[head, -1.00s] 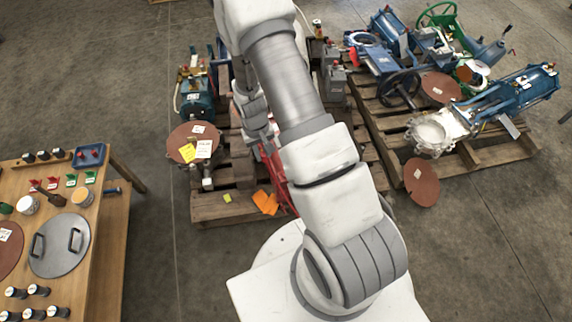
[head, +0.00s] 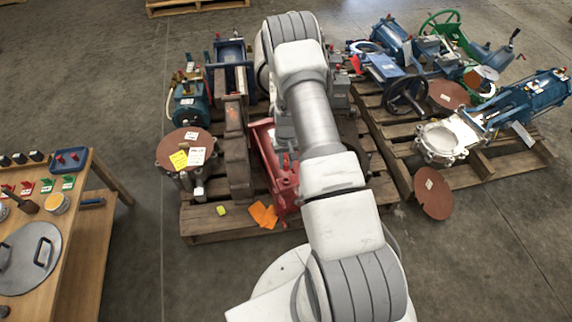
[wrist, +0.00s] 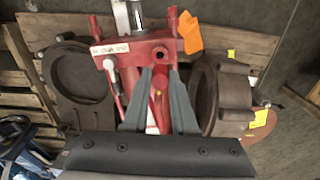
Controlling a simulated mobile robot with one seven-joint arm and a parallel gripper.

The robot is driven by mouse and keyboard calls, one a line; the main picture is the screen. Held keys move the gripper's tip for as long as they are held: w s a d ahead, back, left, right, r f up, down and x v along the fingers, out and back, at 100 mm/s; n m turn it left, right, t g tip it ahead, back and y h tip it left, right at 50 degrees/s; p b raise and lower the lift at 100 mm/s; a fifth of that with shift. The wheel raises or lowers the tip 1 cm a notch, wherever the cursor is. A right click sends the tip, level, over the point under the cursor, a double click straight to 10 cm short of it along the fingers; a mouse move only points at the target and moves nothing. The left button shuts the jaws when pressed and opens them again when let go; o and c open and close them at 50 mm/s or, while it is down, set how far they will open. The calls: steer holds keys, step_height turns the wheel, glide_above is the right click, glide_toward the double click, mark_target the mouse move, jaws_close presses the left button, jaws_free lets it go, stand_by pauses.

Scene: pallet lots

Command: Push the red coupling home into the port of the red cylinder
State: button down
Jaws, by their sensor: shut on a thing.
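The red cylinder (head: 274,165) lies on the left pallet in the head view, partly hidden by my arm. In the wrist view the red cylinder (wrist: 125,54) has a red end block with a white label and a dark round port hole just ahead of my fingertips. My gripper (wrist: 159,75) has its two grey fingers close together over the cylinder. A narrow red piece, apparently the red coupling (wrist: 158,86), shows between the fingers. Its far end is near the port; I cannot tell whether it touches. In the head view my arm hides the gripper and coupling.
Brown flanged castings stand at both sides of the cylinder, the ring-shaped one (wrist: 75,85) at left and a thicker one (wrist: 222,92) at right. An orange tag (wrist: 188,32) hangs by the end block. A wooden table (head: 85,240) stands at left, with clear floor between.

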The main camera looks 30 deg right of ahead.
mark_target(286, 170)
steer(key=shift+f+b, duration=1.75)
steer(key=shift+f, duration=1.15)
steer(key=shift+b, duration=0.45)
stand_by(0.3)
steer(key=shift+f+b, duration=0.4)
steer(key=c, duration=0.6)
jaws_free()
step_height(286, 170, up, 18)
steer(key=p, duration=0.5)
steer(key=shift+f, duration=0.25)
